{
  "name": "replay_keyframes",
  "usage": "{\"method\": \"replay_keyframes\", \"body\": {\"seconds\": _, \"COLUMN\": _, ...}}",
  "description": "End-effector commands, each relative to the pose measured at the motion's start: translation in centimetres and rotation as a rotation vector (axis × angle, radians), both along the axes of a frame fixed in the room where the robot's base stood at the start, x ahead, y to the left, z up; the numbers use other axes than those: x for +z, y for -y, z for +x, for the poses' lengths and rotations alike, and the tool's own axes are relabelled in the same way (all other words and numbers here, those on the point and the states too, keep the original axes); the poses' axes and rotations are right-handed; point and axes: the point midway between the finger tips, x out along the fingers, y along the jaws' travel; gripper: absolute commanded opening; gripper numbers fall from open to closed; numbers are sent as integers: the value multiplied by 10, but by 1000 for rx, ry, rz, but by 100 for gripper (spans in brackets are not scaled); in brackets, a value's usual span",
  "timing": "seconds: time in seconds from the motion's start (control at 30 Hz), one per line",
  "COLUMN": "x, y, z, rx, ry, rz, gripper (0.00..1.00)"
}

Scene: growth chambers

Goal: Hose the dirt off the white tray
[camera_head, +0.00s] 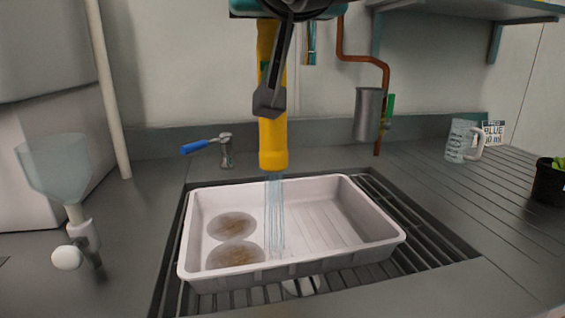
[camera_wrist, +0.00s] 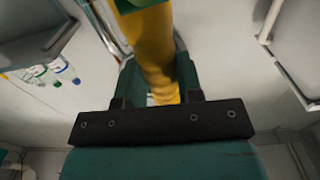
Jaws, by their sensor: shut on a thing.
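The white tray (camera_head: 345,262) lies on the slatted sink grate. Two round brown dirt patches, a far one (camera_head: 232,225) and a near one (camera_head: 236,254), show on the left part of its floor; the right part looks clean. My gripper (camera_head: 268,100) is shut on the yellow hose nozzle (camera_head: 273,145) above the tray. The nozzle points down, and water (camera_head: 275,215) streams from it into the tray, just right of the dirt patches. In the wrist view the yellow hose (camera_wrist: 155,50) runs between the fingers.
A tap with a blue lever (camera_head: 208,145) stands behind the sink. A funnel (camera_head: 60,165) is at the left. A clear measuring jug (camera_head: 462,140) and a dark plant pot (camera_head: 548,184) stand at the right. A grey metal cylinder (camera_head: 368,114) hangs by a copper pipe (camera_head: 385,75).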

Motion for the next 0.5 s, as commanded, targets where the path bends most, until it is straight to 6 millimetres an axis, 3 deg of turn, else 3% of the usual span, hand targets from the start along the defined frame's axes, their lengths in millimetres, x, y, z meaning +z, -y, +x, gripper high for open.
{"method": "replay_keyframes", "body": {"seconds": 0.5, "x": 0, "y": -1, "z": -7, "rx": 0, "ry": 1, "rz": 0, "gripper": 5}}
